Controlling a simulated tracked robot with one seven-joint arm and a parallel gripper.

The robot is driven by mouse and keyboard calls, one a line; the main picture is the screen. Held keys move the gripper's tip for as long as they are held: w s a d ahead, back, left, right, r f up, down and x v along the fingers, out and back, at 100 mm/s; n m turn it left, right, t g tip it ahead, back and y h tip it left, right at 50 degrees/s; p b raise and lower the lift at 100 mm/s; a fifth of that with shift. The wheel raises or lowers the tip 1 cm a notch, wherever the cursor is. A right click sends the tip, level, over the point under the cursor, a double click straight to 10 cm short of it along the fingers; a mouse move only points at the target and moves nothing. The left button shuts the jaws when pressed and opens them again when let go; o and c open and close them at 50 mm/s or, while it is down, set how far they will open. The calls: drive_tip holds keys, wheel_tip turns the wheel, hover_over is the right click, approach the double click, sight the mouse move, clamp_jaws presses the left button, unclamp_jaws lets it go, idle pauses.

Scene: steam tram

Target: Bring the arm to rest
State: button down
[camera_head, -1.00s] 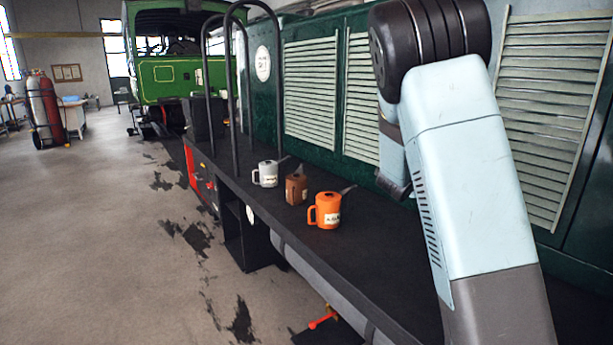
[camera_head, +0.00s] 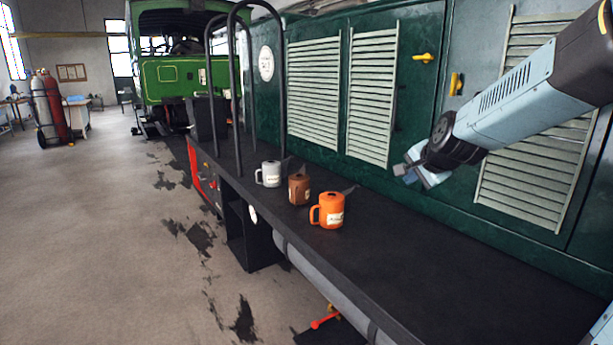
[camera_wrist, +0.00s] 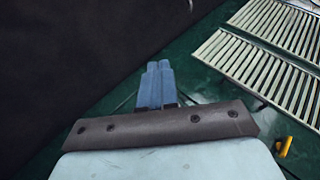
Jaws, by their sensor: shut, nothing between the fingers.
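My gripper (camera_head: 405,174) is in the right half of the head view, in front of the green locomotive side and above the dark running board. Its fingers point left and it is apart from the oil cans. In the wrist view my gripper's two blue fingers (camera_wrist: 156,66) lie side by side, shut, with nothing between them. My arm comes in from the upper right edge of the head view.
A white can (camera_head: 270,174), a brown can (camera_head: 299,189) and an orange can (camera_head: 329,211) stand on the running board (camera_head: 420,270). Black handrails (camera_head: 282,75) rise behind them. Yellow handles (camera_head: 456,84) and louvred panels (camera_head: 372,98) line the locomotive side near my arm.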

drive_tip(key=s+a+n+g, duration=0.1)
drive_tip(key=s+n, duration=0.4)
drive_tip(key=s, duration=0.9)
drive_tip(key=s+a+n+g+h, duration=0.1)
drive_tip(key=s+n+g, duration=0.2)
drive_tip(key=s, duration=1)
drive_tip(key=n, duration=0.3)
drive_tip(key=shift+s+a+r, duration=0.25)
drive_tip(key=shift+s+r, duration=0.05)
drive_tip(key=shift+s, duration=0.1)
